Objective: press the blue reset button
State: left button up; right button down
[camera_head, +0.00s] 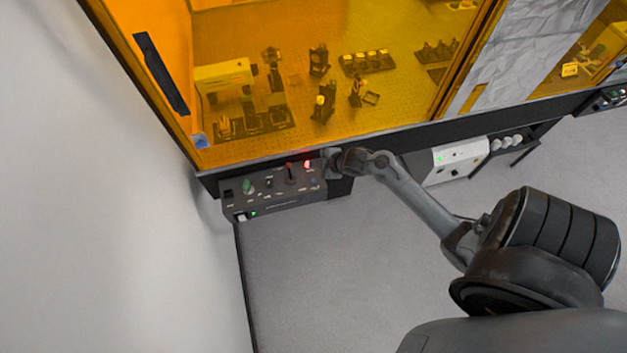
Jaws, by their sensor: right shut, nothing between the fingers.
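A dark control panel (262,203) is fixed under the front edge of the amber-windowed enclosure, left of centre. It carries a green knob (248,187), a red-topped lever (290,172) and a lit red lamp (308,164). A small bluish spot (314,182) near the panel's right end looks like the blue button, but it is tiny and dim. My right gripper (328,161) is shut and empty at the panel's upper right end, just above and right of that spot. I cannot tell whether it touches the panel. My left gripper is not in view.
The amber window (300,130) rises behind the panel, with optics on a perforated board inside. A white box (456,160) with a green light stands under the enclosure to the right. A pale wall (110,200) is on the left. The grey floor (320,270) in front is clear.

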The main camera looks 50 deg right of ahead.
jog(key=b, duration=0.7)
send_over(315, 183)
notch_tip(315, 183, down, 6)
jog(key=shift+d+f, duration=0.15)
jog(key=shift+f, duration=0.95)
jog(key=shift+f+b, duration=0.1)
jog(key=shift+b, duration=0.2)
jog(key=shift+f, duration=0.4)
dwell(0.5)
jog(key=shift+f, duration=0.2)
dwell(0.4)
